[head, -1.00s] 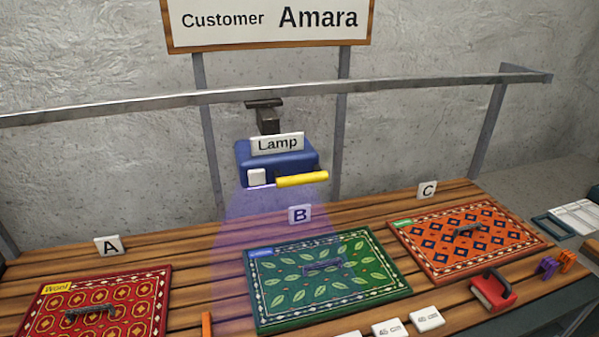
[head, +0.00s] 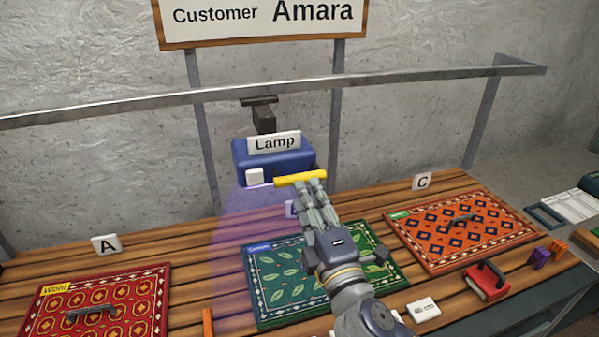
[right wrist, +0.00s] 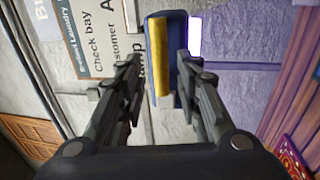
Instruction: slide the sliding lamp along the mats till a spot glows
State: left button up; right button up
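The sliding lamp (head: 245,160) is a blue box with a "Lamp" sign, hanging from a rail. Its yellow handle bar (head: 298,180) sticks out at the lower front. A purple beam falls from it over the bench and the left part of the green mat (head: 271,284). A red mat (head: 105,284) lies at left by card A, an orange mat (head: 425,228) at right by card C. My right gripper (head: 312,184) is at the handle's right half. The right wrist view shows its fingers (right wrist: 159,66) apart, with the yellow bar between them. My left gripper is out of view.
The metal rail (head: 400,75) runs above the bench. A red block with a dark handle (head: 487,282), purple and orange clips (head: 540,258) and a white "45 cm" tile (head: 423,310) lie at the right front. My right arm covers part of the green mat and card B.

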aim_at(299, 178)
jog(key=p+x, duration=0.1)
jog(key=x, duration=0.5)
jog(key=shift+w+a+p, duration=0.1)
jog(key=shift+w+p, duration=0.15)
jog(key=shift+p, duration=0.15)
grip_shut()
